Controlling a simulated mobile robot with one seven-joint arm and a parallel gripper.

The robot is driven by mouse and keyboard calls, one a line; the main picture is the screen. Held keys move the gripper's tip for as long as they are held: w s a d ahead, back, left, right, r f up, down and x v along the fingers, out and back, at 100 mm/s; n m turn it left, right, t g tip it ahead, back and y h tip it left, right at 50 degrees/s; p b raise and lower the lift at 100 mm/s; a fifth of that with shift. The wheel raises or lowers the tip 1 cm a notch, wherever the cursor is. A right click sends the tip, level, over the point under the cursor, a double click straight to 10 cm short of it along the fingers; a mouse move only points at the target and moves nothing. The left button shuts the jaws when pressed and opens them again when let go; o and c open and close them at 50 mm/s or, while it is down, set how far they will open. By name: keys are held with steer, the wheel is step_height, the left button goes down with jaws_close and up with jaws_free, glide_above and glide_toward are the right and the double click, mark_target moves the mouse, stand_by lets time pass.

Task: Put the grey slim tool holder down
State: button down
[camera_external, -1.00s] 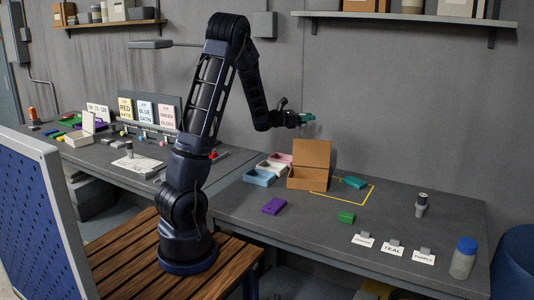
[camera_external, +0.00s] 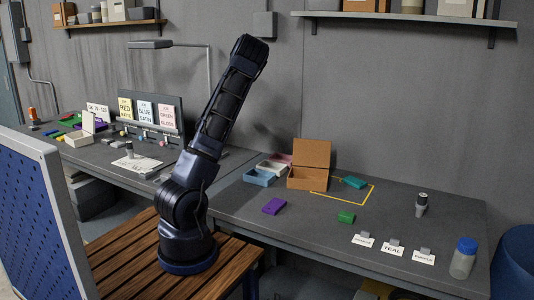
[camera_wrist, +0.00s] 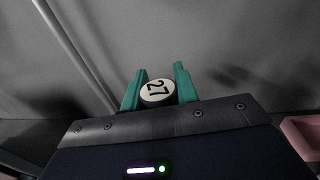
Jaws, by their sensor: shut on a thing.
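In the wrist view my gripper (camera_wrist: 160,78) has its two teal fingers shut on a slim thing, taken as the grey slim tool holder (camera_wrist: 157,92). In the external view my gripper and the held thing are hidden behind my raised arm.
The right bench holds an open brown box (camera_external: 308,178), a purple block (camera_external: 273,206), a green block (camera_external: 346,217), a grey dark-topped holder (camera_external: 421,208), label cards (camera_external: 393,247) and a blue-capped bottle (camera_external: 463,259). The bench front is partly clear.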

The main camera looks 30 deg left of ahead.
steer(key=s+a+r+n+g+y, duration=0.1)
steer(key=s+a+r+n+y, duration=0.15)
steer(key=s+a, duration=0.4)
steer(key=s+a+r+n+g+y, duration=0.2)
steer(key=s+a+y, duration=0.15)
steer(key=a, duration=0.55)
steer(key=s+a+r+n+g+y, duration=0.1)
steer(key=s+a+r+n+y, duration=0.15)
steer(key=s+a, duration=0.4)
steer(key=shift+s+a+f+m+t+h, duration=0.55)
steer(key=shift+s+a+f, duration=1)
steer(key=shift+s+f, duration=2.45)
steer(key=shift+s+a+f+m+t+h, duration=0.6)
steer(key=shift+s+a+f, duration=1.35)
steer(key=shift+s, duration=3.65)
steer(key=shift+g, duration=0.25)
steer(key=shift+d+f, duration=0.25)
steer(key=shift+f, duration=1.65)
steer(key=shift+d+f, duration=0.2)
steer(key=shift+f, duration=1.65)
steer(key=shift+f, duration=0.3)
steer(key=c, duration=1)
jaws_free()
